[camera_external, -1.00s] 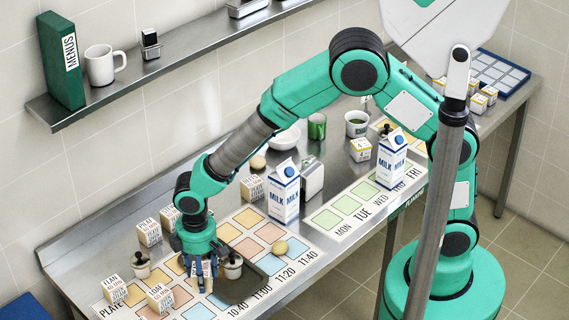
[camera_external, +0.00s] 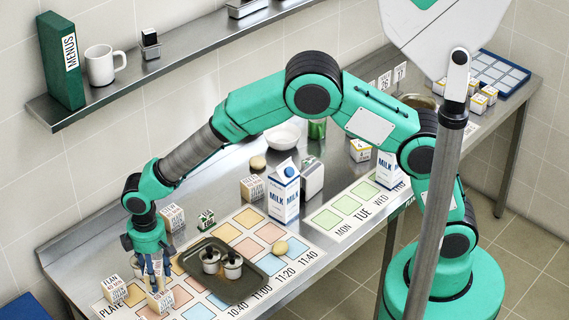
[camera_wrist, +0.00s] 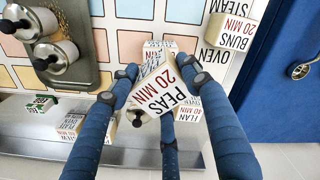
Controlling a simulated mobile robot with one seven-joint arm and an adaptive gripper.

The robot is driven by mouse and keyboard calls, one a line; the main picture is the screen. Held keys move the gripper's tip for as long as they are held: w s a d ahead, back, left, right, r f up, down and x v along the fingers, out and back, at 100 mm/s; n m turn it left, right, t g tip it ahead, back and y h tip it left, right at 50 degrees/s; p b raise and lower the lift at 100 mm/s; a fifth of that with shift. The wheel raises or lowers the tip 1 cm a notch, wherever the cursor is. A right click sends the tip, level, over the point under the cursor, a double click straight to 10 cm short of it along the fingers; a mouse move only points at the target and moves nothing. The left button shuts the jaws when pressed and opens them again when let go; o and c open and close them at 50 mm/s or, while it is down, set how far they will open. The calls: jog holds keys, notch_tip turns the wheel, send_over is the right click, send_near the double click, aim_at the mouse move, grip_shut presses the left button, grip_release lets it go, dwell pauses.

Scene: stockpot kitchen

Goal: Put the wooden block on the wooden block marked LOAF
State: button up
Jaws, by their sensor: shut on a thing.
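My gripper (camera_external: 154,276) is low over the near-left end of the steel table. In the wrist view my gripper (camera_wrist: 163,88) is shut on a pale wooden block (camera_wrist: 178,92), whose nearest face reads PEAS 20 MIN; it sits tilted between the blue fingers. Another wooden block (camera_external: 160,303) stands just below the fingers in the external view; its top word looks like LOAF but is hard to read. A block partly hidden behind the held one shows in the wrist view (camera_wrist: 156,47). I cannot tell whether the held block touches it.
A block reading FLAN (camera_external: 115,291) stands left of the gripper. A dark tray (camera_external: 238,293) with two lidded pots lies to the right. Another block (camera_external: 172,217), a small green-and-white box (camera_external: 206,219) and a milk carton (camera_external: 286,195) stand farther back.

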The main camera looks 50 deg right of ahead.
dwell(0.3)
jog(key=shift+f, duration=1.75)
jog(key=shift+f, duration=0.15)
jog(key=o, duration=1.2)
notch_tip(320, 180, up, 12)
jog(key=shift+r+p, duration=0.15)
jog(key=shift+p, duration=0.15)
